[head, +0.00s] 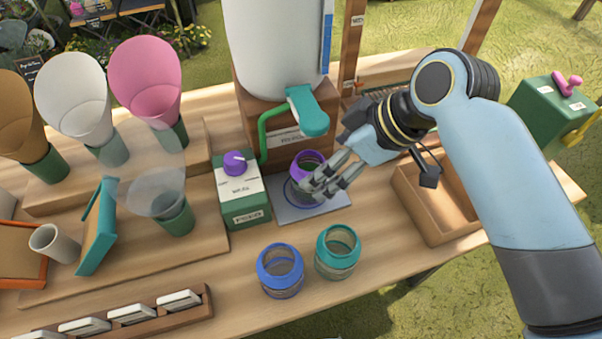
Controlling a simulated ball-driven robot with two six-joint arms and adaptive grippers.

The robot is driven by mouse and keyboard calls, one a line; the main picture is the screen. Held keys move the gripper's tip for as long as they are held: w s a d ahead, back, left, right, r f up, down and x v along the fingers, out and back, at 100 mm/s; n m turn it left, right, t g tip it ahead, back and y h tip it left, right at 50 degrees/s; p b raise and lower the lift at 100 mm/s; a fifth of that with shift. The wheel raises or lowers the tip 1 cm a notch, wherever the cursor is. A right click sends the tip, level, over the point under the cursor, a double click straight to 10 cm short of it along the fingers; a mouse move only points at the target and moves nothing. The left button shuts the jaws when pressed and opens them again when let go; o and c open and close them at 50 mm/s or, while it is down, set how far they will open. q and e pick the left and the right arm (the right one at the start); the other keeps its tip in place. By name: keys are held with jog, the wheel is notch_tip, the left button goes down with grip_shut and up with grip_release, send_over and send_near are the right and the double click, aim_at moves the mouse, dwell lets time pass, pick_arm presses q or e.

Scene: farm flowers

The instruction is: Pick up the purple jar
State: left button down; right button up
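The purple jar (298,192) has a purple rim and a clear body. It stands upright on a grey pad (287,213) marked with a blue ring, below the green-handled tap of a white tank. My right gripper (315,190) reaches in from the right, with its fingers at the jar's right side and partly in front of it. The fingers hide part of the jar, and I cannot tell whether they grip it. A blue jar (280,270) and a teal jar (338,251) stand in front of the pad. My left gripper is not in view.
A green box with a purple knob (241,190) stands close left of the jar. The white tank (275,45) and tap (308,112) are behind and above it. A wooden tray (437,225) lies to the right. Funnels (145,80) stand at the left.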

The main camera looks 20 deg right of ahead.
jog(key=shift+x, duration=0.9)
jog(key=x, duration=0.4)
jog(key=shift+w+a+f, duration=0.1)
jog(key=shift+a+f, duration=0.05)
jog(key=shift+f, duration=0.15)
jog(key=shift+w+a+f+b, duration=0.15)
jog(key=shift+f+b, duration=0.1)
jog(key=shift+b, duration=0.05)
jog(key=shift+c, duration=0.3)
jog(key=c, duration=0.7)
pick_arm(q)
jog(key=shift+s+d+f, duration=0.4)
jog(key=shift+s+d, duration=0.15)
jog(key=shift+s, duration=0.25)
pick_arm(e)
jog(key=shift+r, duration=0.1)
jog(key=c, duration=0.8)
